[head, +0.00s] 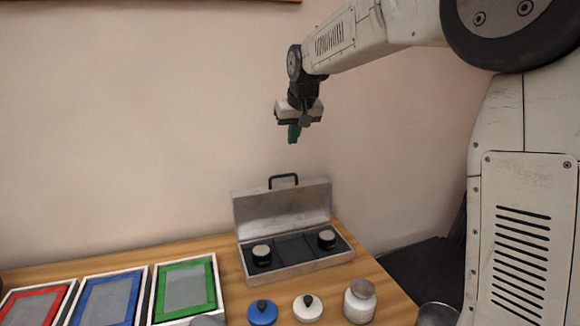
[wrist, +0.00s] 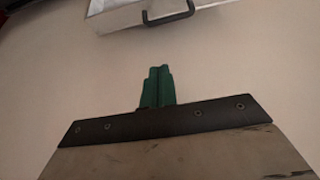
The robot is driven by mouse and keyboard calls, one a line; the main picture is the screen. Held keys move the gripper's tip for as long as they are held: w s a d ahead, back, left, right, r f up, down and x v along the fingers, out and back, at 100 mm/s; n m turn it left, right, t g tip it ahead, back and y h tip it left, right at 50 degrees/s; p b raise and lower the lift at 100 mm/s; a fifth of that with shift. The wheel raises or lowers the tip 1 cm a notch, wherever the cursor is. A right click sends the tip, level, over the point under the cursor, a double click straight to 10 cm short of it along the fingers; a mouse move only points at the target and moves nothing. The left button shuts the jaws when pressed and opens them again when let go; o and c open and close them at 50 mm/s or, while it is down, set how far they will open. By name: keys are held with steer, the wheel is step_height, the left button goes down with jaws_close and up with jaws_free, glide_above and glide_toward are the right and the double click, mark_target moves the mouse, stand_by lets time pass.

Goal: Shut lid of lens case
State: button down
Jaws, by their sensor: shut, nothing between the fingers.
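The lens case (head: 300,267) is a silver box on the wooden table, with its lid (head: 283,209) standing open and upright at the back, a black handle on the lid's top edge. Two dark round lenses with pale tops, a left one (head: 261,254) and a right one (head: 326,239), sit in its dark lining. My gripper (head: 293,138), with green fingers, is shut and empty, well above the case and touching nothing. In the wrist view the green fingers (wrist: 158,87) are together, and the lid's edge and handle (wrist: 168,14) show at the top.
Red, blue and green framed trays (head: 154,292) lie at the left. A blue knobbed lid (head: 262,312), a white knobbed lid (head: 307,308) and a white jar (head: 359,301) stand in front of the case. A plain wall rises behind the table. The air around my gripper is clear.

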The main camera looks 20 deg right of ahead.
steer(key=w, duration=0.1)
glide_above(290, 184)
steer(key=w, duration=0.4)
step_height(290, 184, down, 9)
steer(key=shift+s+f, duration=0.1)
steer(key=shift+s, duration=0.05)
steer(key=shift+s+f, duration=0.15)
steer(key=shift+s, duration=0.85)
steer(key=shift+s+f, duration=0.15)
steer(key=shift+s, duration=0.8)
